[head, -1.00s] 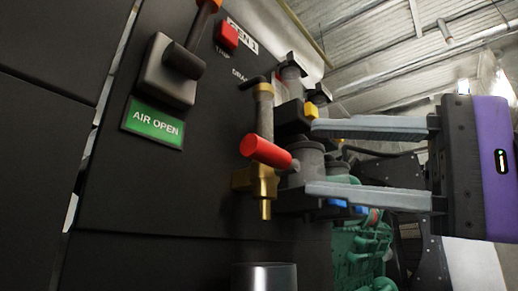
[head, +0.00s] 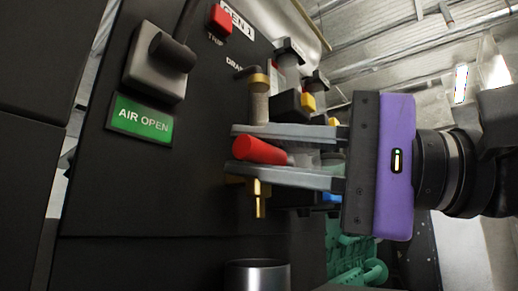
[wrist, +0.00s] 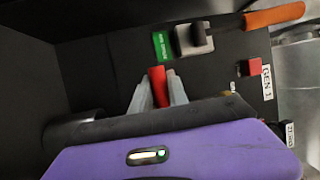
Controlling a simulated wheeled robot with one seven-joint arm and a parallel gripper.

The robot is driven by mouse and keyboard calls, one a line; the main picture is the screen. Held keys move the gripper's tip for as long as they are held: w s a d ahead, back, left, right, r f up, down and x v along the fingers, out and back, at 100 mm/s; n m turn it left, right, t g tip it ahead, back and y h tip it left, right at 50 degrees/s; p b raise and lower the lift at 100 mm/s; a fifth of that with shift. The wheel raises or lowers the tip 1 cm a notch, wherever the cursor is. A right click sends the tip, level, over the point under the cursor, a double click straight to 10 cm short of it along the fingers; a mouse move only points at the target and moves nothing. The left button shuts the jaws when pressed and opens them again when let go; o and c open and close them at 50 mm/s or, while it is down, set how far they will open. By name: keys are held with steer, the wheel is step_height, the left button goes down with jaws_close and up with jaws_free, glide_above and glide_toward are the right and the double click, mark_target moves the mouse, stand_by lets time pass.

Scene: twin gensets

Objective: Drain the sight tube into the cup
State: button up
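The sight tube (head: 259,108) stands on the dark panel, with brass fittings and its middle hidden behind my upper finger. Below it is the drain valve with a red handle (head: 260,150) and a brass spout (head: 260,200) pointing down. The metal cup (head: 259,277) stands under the spout, cut by the lower picture edge; no liquid shows. In the wrist view the red handle (wrist: 158,86) fills the gap between the fingers.
A green AIR OPEN sign (head: 140,119) hangs under a grey lever box (head: 158,66) at left. A red trip button (head: 220,19) sits above. Other fittings (head: 292,65) stand close behind the tube. Green engine parts (head: 350,262) lie at lower right.

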mark_target(267, 190)
jaws_close()
steer(key=shift+f, duration=0.1)
stand_by(1.2)
steer(key=shift+w+f+n+g+h+b, duration=0.1)
steer(key=shift+f+n+g+h+b, duration=0.2)
steer(key=shift+n+b, duration=0.35)
steer(key=shift+f+n+g+h+b, duration=0.2)
steer(key=shift+f+n+b, duration=0.2)
steer(key=shift+n, duration=0.45)
steer(key=shift+w+d+f+n+h+b, duration=0.15)
steer(key=shift+f+n+h, duration=0.2)
steer(key=shift+n, duration=0.4)
steer(key=shift+w+d+f+n+h+b, duration=0.1)
steer(key=shift+f+n+h+b, duration=0.15)
steer(key=shift+n, duration=0.45)
steer(key=shift+w+d+f+n+h+b, duration=0.1)
steer(key=shift+f+n+h, duration=0.25)
steer(key=shift+n, duration=0.4)
steer(key=shift+r, duration=0.1)
steer(key=o, duration=0.6)
jaws_free()
